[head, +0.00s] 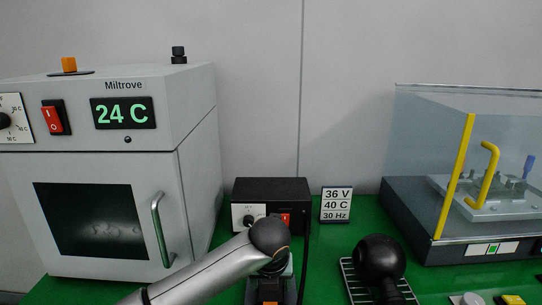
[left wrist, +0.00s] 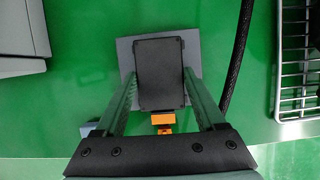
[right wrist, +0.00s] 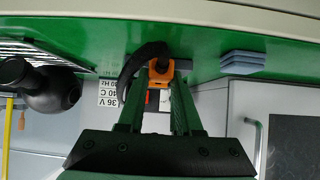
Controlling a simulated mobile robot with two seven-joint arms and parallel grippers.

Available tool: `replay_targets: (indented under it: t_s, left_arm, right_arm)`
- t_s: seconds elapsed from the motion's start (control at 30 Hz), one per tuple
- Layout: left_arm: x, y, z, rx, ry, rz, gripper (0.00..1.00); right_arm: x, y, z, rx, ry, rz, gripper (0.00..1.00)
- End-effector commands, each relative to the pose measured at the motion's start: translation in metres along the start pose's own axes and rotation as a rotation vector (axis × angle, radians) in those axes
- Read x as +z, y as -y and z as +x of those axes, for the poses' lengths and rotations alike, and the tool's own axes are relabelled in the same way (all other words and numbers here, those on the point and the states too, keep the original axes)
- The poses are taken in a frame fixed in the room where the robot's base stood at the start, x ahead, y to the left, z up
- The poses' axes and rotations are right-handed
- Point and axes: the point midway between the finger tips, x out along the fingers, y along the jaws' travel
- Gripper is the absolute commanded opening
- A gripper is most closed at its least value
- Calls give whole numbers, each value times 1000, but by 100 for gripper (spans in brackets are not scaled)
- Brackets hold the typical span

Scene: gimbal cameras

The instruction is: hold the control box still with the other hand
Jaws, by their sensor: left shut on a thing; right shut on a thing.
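A small black box, which I take as the control box (left wrist: 160,60), lies over a grey plate (left wrist: 125,60) in the left wrist view. My left gripper (left wrist: 158,84) is shut on it, one finger along each side. An orange connector (left wrist: 162,119) sits at its near end. In the head view my left arm hides most of this. In the right wrist view, which is upside down, my right gripper (right wrist: 158,82) is shut on an orange connector (right wrist: 161,71) with a black cable (right wrist: 145,60). I cannot make out my right gripper in the head view.
A grey oven (head: 105,170) stands left. Behind are a black unit with a dial and red switch (head: 270,190) and a sign (head: 336,204). A black round object (head: 380,258) is on a wire rack (head: 352,285). A clear-covered enclosure (head: 470,170) stands right. Grey-blue pads (right wrist: 242,63) lie near the edge.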

Motion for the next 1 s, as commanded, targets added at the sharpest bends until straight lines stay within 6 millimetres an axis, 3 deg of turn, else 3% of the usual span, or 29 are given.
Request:
replay_targets:
  t_s: [1.0]
  left_arm:
    - [0,0,0,-1,1,0,18]
  right_arm:
    - [-12,0,16,0,-1,1,0]
